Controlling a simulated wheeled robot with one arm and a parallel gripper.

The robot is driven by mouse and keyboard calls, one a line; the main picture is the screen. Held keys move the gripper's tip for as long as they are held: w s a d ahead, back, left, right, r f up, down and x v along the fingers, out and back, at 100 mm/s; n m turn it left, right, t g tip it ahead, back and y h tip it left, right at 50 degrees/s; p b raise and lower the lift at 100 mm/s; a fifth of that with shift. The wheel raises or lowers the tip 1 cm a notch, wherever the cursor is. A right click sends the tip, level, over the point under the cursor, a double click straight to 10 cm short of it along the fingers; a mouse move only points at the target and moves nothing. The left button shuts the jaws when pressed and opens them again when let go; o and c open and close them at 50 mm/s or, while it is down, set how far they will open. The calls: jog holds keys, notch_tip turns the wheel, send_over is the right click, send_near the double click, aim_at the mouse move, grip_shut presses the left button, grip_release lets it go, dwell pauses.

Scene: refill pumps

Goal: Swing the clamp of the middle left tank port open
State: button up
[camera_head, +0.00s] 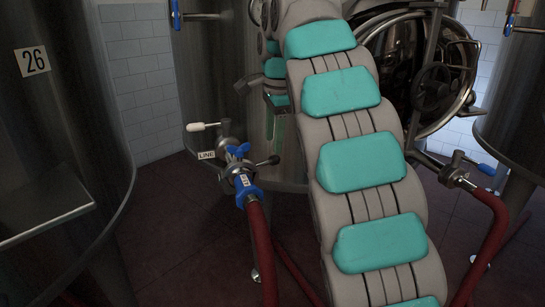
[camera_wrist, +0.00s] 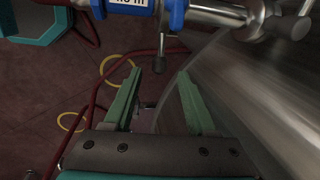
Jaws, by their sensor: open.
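The left port (camera_head: 228,160) of the middle tank (camera_head: 190,85) carries steel fittings, a "LINE" tag and a white-handled lever. Its clamp (camera_head: 240,168) is at the joint with a blue-collared red hose (camera_head: 262,240); a dark-knobbed arm (camera_head: 268,160) sticks out to the right. I cannot tell whether the clamp is closed. In the wrist view, a dark knob (camera_wrist: 172,48) hangs below the blue-collared coupling (camera_wrist: 176,14), beyond my fingertips. My gripper (camera_wrist: 160,88) is open and empty, its green fingers apart. In the head view my gripper (camera_head: 276,128) is above and right of the port.
The tank wall fills the right of the wrist view, close to my right finger. Red hoses and yellow rings (camera_wrist: 70,122) show at left. Tank 26 (camera_head: 60,110) stands left. Another port (camera_head: 455,175) with a red hose (camera_head: 490,230) is right of my arm.

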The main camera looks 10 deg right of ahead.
aim_at(272, 158)
jog(key=shift+w+a+f, duration=0.1)
jog(key=shift+w+f, duration=0.1)
jog(key=shift+f, duration=0.8)
jog(key=shift+w+d+f, duration=0.1)
jog(key=shift+w+f, duration=0.05)
jog(key=shift+f, duration=0.8)
jog(key=shift+w+a+f, duration=0.1)
jog(key=shift+w+f, duration=0.1)
jog(key=shift+f, duration=0.8)
jog(key=shift+c, duration=0.3)
grip_shut()
